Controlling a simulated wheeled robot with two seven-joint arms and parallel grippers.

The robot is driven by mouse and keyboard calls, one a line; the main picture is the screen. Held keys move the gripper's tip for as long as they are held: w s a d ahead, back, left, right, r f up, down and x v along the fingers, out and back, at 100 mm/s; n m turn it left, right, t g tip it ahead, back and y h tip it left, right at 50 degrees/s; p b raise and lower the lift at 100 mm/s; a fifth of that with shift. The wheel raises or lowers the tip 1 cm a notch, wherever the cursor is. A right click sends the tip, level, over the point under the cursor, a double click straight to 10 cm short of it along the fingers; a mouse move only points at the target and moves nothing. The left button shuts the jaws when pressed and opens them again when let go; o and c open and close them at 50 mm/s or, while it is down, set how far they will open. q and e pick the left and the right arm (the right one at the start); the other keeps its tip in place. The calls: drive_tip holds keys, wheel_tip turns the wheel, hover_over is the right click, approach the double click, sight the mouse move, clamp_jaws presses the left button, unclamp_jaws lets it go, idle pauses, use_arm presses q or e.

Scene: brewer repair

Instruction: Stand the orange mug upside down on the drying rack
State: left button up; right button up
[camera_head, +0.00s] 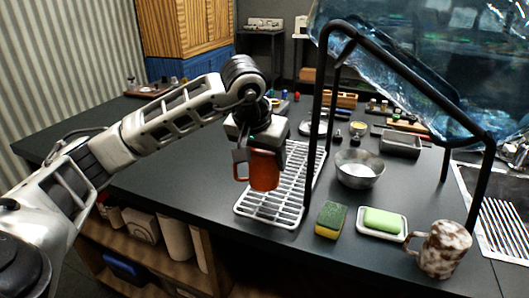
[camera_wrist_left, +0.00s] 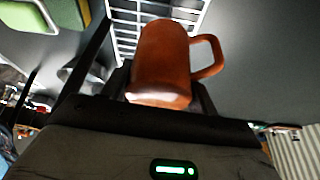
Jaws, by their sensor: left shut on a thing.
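The orange mug (camera_head: 264,171) hangs below my left gripper (camera_head: 262,146), which is shut on it. Its handle points left in the head view. In the left wrist view the mug (camera_wrist_left: 162,62) sits between the fingers with its handle to the right. I cannot clearly tell which end is its mouth. The white wire drying rack (camera_head: 270,211) lies on the dark counter behind and below the mug. The rack also shows beyond the mug in the left wrist view (camera_wrist_left: 124,30). The gap between mug and rack is hard to judge. My right gripper is out of view.
A black frame (camera_head: 315,110) stands along the rack's right side, with a large blue translucent object (camera_head: 400,65) behind its top. Right of the rack are a sponge (camera_head: 331,220), a soap dish (camera_head: 366,230), a metal bowl (camera_head: 358,170) and a speckled mug (camera_head: 440,250). The counter left of the rack is clear.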

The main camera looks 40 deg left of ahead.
use_arm(q)
wheel_tip(320, 180, down, 2)
drive_tip(key=shift+f+b, duration=0.1)
drive_tip(key=shift+b, duration=0.5)
drive_tip(key=shift+f+b, duration=0.7)
drive_tip(key=shift+f, duration=0.35)
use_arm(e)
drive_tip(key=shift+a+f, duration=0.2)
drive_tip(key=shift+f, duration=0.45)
use_arm(q)
drive_tip(key=o, duration=1.1)
drive_tip(key=shift+c, duration=0.2)
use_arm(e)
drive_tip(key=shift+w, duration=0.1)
